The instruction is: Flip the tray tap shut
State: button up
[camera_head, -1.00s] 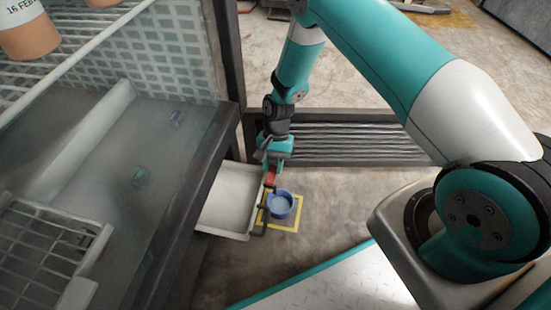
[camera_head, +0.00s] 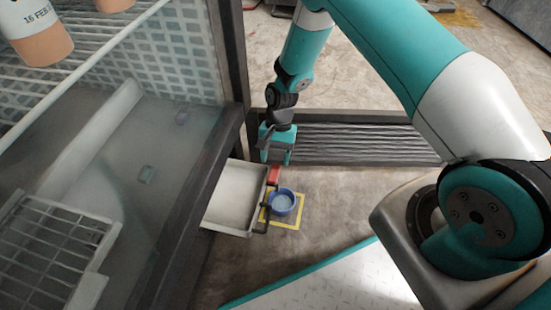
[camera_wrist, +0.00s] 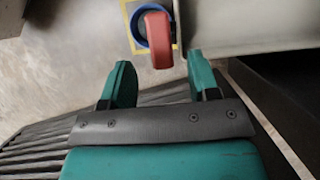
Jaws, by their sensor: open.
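The tray (camera_head: 238,190) is a pale, shallow drip tray sticking out from under the freezer's dark front edge. Its tap has a red lever (camera_head: 274,175) at the tray's outer end; the lever also shows in the wrist view (camera_wrist: 158,40), just beyond my fingertips. A dark outlet pipe (camera_head: 262,218) runs beside the tray end. A blue bowl (camera_head: 282,202) with pale contents stands on the floor by the tap. My gripper (camera_head: 276,160) is open and empty, a little behind and above the lever. In the wrist view its two teal fingers (camera_wrist: 160,75) are apart, and the lever is not between them.
A yellow square (camera_head: 297,222) marks the floor around the bowl. A dark ribbed grille (camera_head: 350,145) lies behind the gripper. The freezer's dark post (camera_head: 232,60) and shelf with cups stand left. Bare floor lies to the right of the bowl.

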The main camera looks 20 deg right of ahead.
notch_tip(320, 180, up, 16)
jog(key=p, duration=0.6)
jog(key=shift+r, duration=0.1)
notch_tip(320, 180, up, 8)
jog(key=n+t, duration=0.1)
jog(key=n, duration=0.1)
send_over(275, 167)
jog(key=a, duration=0.2)
jog(key=s+a+r+n+p, duration=0.1)
jog(key=s+r+n, duration=0.35)
jog(key=r, duration=0.45)
jog(key=s+a+r+n+t+y, duration=0.1)
jog(key=s+r+n+t+y, duration=0.15)
jog(key=s+r+n, duration=0.85)
jog(key=s+r+m+p, duration=0.1)
jog(key=s+r+p, duration=0.1)
jog(key=r+p, duration=1.7)
jog(key=s+r+m+p, duration=0.2)
jog(key=s+r+p, duration=0.1)
jog(key=r+p, duration=1.6)
notch_tip(275, 167, up, 2)
jog(key=shift+s+r+h+p, duration=0.1)
jog(key=shift+s+h+p, duration=0.25)
jog(key=shift+h, duration=0.1)
jog(key=shift+a+m, duration=0.1)
jog(key=shift+m, duration=0.15)
jog(key=shift+c, duration=0.4)
